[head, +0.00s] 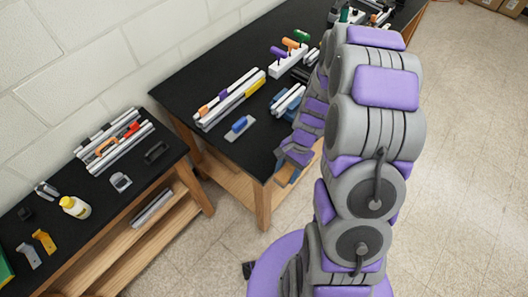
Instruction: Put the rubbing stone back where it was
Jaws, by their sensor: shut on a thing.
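My gripper (292,157) is at the end of my purple and grey arm, low by the right front edge of the black-topped table (180,95). It is shut on a small blue-grey piece (295,175), which I take to be the rubbing stone. The piece shows only in part just below the jaws, and its shape and tilt are hard to tell. My arm hides part of the table behind it.
A blue-handled trowel (240,125) lies near the table's front edge. Aluminium extrusions (230,100) with coloured clamps lie behind it. A rack of coloured-handled tools (288,60) stands farther back. A lower bench (75,185) at left holds a yellow bottle (75,207) and a black-handled tool (156,152).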

